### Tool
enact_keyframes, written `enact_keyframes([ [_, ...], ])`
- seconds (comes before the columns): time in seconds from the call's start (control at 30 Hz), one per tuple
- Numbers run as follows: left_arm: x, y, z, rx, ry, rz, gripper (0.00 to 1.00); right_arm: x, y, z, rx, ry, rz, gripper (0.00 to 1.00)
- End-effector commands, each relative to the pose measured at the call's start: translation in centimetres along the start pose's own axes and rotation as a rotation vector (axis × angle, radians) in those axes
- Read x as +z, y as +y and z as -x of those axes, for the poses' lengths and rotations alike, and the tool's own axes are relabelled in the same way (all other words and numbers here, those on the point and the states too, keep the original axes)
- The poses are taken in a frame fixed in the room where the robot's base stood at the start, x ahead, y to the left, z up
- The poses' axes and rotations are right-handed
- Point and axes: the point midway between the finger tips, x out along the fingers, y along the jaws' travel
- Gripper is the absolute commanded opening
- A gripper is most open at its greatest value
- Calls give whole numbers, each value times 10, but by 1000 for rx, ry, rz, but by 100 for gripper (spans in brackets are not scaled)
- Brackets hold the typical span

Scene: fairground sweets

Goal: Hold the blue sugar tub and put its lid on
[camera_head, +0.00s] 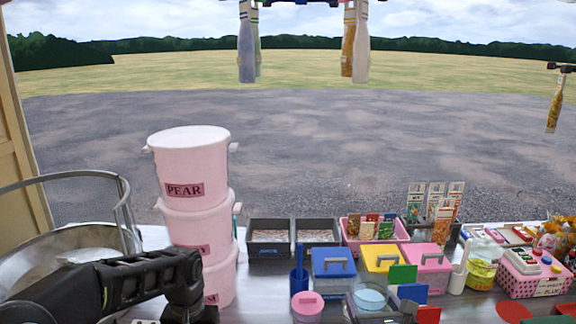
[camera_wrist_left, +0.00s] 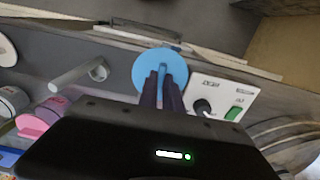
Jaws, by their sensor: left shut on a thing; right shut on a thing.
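The light blue sugar tub (camera_head: 370,297) is at the bottom of the head view, its round top facing up. My right gripper (camera_head: 382,310) is shut on it; the frame edge and the gripper's dark parts hide its lower part. The round light blue lid (camera_wrist_left: 148,68) shows in the left wrist view. My left gripper (camera_wrist_left: 164,88) is shut on the lid's upright grip, with the disc beyond the fingertips. The lid is apart from the tub. In the head view my left arm comes in at lower left, and its fingers and the lid are not visible.
Stacked pink buckets (camera_head: 193,160) stand beside my left arm, near a metal bowl (camera_head: 60,255). A small pink lidded tub (camera_head: 307,306) is left of the blue tub. Blue (camera_head: 333,265), yellow (camera_head: 381,258) and pink (camera_head: 427,258) boxes stand behind. Coloured cards (camera_head: 403,275) are close on the right.

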Motion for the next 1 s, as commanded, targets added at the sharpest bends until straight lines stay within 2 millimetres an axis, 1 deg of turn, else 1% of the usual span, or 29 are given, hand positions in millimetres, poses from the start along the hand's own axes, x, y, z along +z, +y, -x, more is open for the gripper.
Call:
enact_keyframes([
  [0.03,0,0,-8,0,2,-1,0,-4,-8,-1,-13,-5,-5,37],
  [0.13,1,0,-11,0,2,-2,0,-6,-16,-1,-27,-2,-10,37],
  [0.47,1,0,-10,0,2,-3,0,-7,-17,-2,-28,0,-10,37],
  [0.57,1,0,-10,0,2,-3,0,-17,-17,-2,-30,3,-10,37],
  [0.7,1,0,-10,0,2,-4,0,-44,-17,-1,-30,4,-8,37],
  [0.8,1,0,-10,0,2,-4,0,-59,-16,0,-28,3,-10,37],
  [1.0,1,0,-10,0,2,-4,0,-61,-16,0,-28,-1,-9,37],
])
